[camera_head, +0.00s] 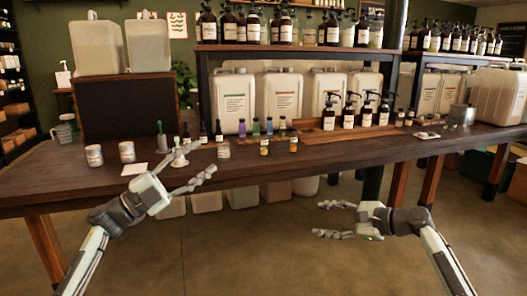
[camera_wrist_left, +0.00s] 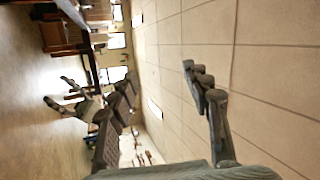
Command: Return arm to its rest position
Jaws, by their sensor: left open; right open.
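My left gripper (camera_head: 205,157) reaches in from the left in the head view, with its two fingers spread apart. It overlaps the front edge of the dark wooden table (camera_head: 330,160) in the picture; its exact height over the table is hard to tell. Nothing is between its fingers. In the left wrist view the left gripper (camera_wrist_left: 160,74) also shows spread and empty, with the room appearing sideways. My right gripper (camera_head: 318,218) is open and empty in front of the table, over the floor. It also appears in the background of the left wrist view (camera_wrist_left: 58,92).
Small jars (camera_head: 127,152), dropper bottles (camera_head: 218,130) and a white card (camera_head: 134,169) stand or lie near the left gripper. Dark pump bottles (camera_head: 348,113) and large white jugs (camera_head: 239,100) stand farther back. The floor (camera_head: 270,250) between my arms is clear.

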